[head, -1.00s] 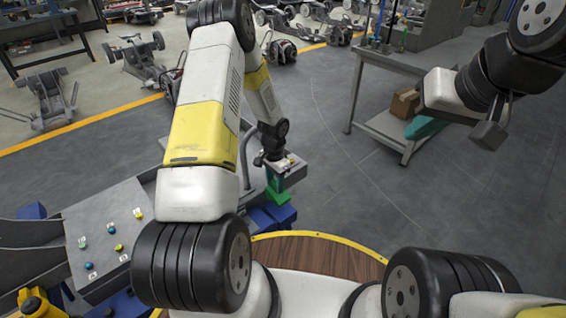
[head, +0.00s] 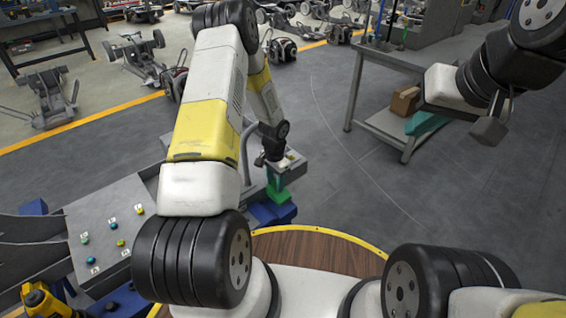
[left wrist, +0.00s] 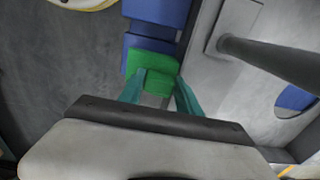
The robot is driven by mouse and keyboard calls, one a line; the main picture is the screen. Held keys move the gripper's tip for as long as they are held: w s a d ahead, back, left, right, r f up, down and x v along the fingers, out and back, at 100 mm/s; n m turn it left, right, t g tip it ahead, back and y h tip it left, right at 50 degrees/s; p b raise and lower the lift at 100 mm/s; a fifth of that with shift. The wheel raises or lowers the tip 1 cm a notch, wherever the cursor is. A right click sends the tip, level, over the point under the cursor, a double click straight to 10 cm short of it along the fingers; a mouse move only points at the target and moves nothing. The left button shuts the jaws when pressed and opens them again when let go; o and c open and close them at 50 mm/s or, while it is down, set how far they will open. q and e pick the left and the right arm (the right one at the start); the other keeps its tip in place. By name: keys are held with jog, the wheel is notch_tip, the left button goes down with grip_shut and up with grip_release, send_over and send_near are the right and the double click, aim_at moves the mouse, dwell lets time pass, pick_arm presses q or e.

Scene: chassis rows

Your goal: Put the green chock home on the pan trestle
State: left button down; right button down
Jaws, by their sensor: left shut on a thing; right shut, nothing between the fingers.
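The green chock (head: 279,193) is held in my left gripper (head: 276,181), low at the middle left of the head view. In the left wrist view the chock (left wrist: 152,72) shows between the teal fingers of my left gripper (left wrist: 160,95). Blue blocks (head: 272,212) lie directly under or beside the chock; they also show in the left wrist view (left wrist: 152,45). Whether the chock touches them I cannot tell. I cannot clearly pick out the whole pan trestle; my left arm hides part of that area. My right gripper (head: 489,131) is shut and empty, up at the right.
A sloped grey button panel (head: 110,232) stands left of my left arm. A grey cart (head: 400,135) with a cardboard box (head: 404,101) and a teal item on its lower shelf stands at the right. In the left wrist view a grey post (left wrist: 275,60) rises at the right. Floor between is clear.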

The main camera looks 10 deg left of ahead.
pick_arm(q)
jog(key=shift+s+a+f, duration=0.15)
jog(key=shift+f, duration=0.3)
jog(key=shift+s+a+f, duration=0.1)
jog(key=shift+s+f, duration=0.05)
jog(key=shift+f, duration=0.3)
jog(key=c, duration=0.7)
grip_release()
jog(key=shift+c, duration=0.2)
jog(key=r, duration=0.9)
jog(key=shift+w+d, duration=0.25)
jog(key=shift+w, duration=0.1)
jog(key=shift+s+r, duration=0.1)
jog(key=shift+r, duration=0.2)
jog(key=s+r+n+t, duration=0.1)
jog(key=s+r+n, duration=0.15)
jog(key=r, duration=1.05)
jog(key=s+r+n+t, duration=0.15)
jog(key=s+r, duration=0.25)
jog(key=r, duration=0.8)
jog(key=s+d+r+n+t+h, duration=0.1)
jog(key=s+r, duration=0.5)
jog(key=s, duration=0.3)
jog(key=s+d+r+n+t+h, duration=0.1)
jog(key=s+r+n+t, duration=0.1)
jog(key=s+r, duration=0.4)
jog(key=s, duration=0.2)
jog(key=shift+s, duration=0.4)
